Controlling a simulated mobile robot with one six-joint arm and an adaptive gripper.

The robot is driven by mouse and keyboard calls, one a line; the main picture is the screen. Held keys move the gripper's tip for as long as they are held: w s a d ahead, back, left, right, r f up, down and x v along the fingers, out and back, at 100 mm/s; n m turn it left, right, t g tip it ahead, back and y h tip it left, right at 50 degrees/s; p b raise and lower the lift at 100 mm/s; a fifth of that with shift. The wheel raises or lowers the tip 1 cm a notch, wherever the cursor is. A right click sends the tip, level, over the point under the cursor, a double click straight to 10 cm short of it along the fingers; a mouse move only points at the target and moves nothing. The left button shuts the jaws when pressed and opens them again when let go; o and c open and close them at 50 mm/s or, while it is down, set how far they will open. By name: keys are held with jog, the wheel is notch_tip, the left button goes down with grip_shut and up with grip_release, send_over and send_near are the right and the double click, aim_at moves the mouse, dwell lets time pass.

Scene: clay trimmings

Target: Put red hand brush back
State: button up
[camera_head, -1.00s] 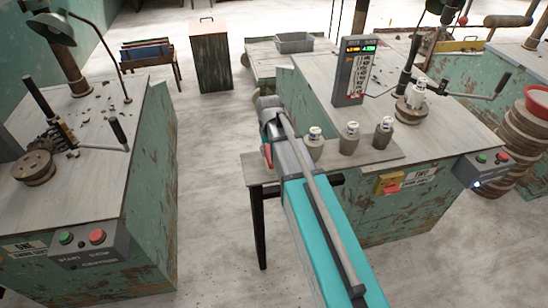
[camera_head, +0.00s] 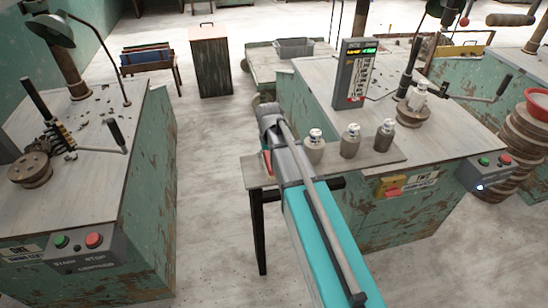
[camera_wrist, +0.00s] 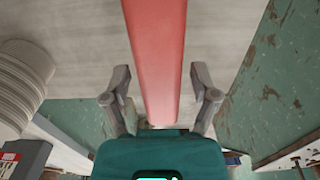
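The red hand brush shows in the wrist view as a long red bar (camera_wrist: 158,60), running from the top edge down between the fingers of my gripper (camera_wrist: 160,90). The fingers are apart, with a gap visible on each side of the red bar. No bristles are visible. In the head view a small red piece (camera_head: 267,163) shows at the left end of the grey board, beside my arm, and the rest is hidden. My fingers are hidden behind my arm in that view.
Several grey bottles (camera_head: 350,142) stand close to the right of my arm on the grey board (camera_head: 368,160). Green machine benches (camera_head: 150,170) stand left and right (camera_head: 420,205). A wooden bin (camera_head: 210,65) stands farther back. The floor (camera_head: 215,215) between the benches is clear.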

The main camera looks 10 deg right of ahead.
jog(key=shift+r, duration=0.1)
dwell(0.4)
notch_tip(320, 180, up, 12)
jog(key=p, duration=1.2)
dwell(0.7)
jog(key=s+d, duration=0.1)
jog(key=s, duration=1.5)
jog(key=shift+d, duration=0.25)
dwell(0.3)
